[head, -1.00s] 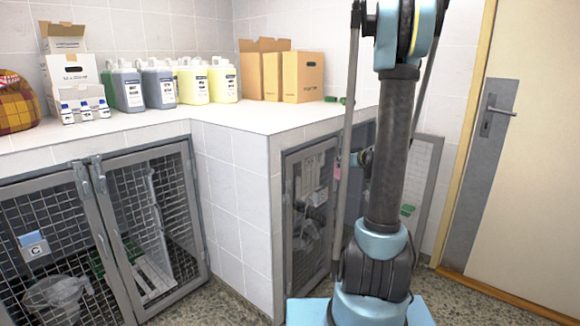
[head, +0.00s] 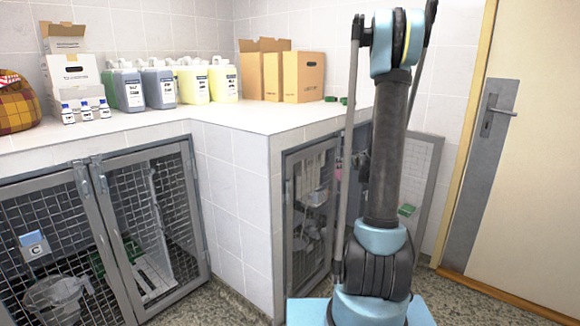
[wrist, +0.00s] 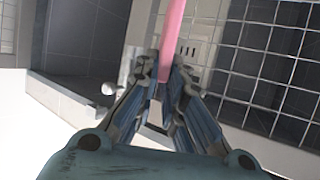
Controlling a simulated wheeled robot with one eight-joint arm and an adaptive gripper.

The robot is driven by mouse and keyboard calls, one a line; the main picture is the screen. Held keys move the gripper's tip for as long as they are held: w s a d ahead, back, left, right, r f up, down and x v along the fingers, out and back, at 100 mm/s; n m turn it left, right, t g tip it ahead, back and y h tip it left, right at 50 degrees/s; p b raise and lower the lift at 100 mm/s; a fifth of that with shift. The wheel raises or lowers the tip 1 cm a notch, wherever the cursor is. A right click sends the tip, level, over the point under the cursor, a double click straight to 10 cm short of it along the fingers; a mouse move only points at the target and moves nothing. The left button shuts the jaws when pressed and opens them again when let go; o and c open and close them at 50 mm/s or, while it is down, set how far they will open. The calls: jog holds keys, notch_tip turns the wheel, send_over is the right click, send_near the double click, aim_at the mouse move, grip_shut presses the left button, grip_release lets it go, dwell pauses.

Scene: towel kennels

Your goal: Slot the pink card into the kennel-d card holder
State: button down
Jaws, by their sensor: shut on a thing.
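The pink card (wrist: 172,40) is held edge-on between the fingers of my gripper (wrist: 166,82) in the wrist view and extends away from them toward the top. In the head view only a small pink patch of the card (head: 339,174) shows beside my arm, which hides most of the gripper. A pale panel with dark slots (wrist: 192,50) lies just behind the card in the wrist view. I cannot tell whether the card touches it. The kennel-d card holder cannot be made out clearly in either view.
A mesh kennel door (head: 308,215) stands left of my arm, below the white counter (head: 240,125). At the left, another kennel carries a blue holder marked C (head: 33,246). Jugs (head: 192,80) and cardboard boxes (head: 300,77) stand on the counter. A room door (head: 530,150) is at the right.

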jog(key=s+a+r, duration=0.5)
jog(key=a+r, duration=0.3)
jog(key=shift+s+a, duration=0.35)
jog(key=shift+s, duration=0.05)
jog(key=w+d+f, duration=0.7)
jog(key=d+f, duration=0.3)
jog(key=d, duration=0.1)
jog(key=shift+w+d, duration=0.2)
jog(key=shift+w, duration=0.05)
jog(key=shift+d+f, duration=0.1)
dwell(0.4)
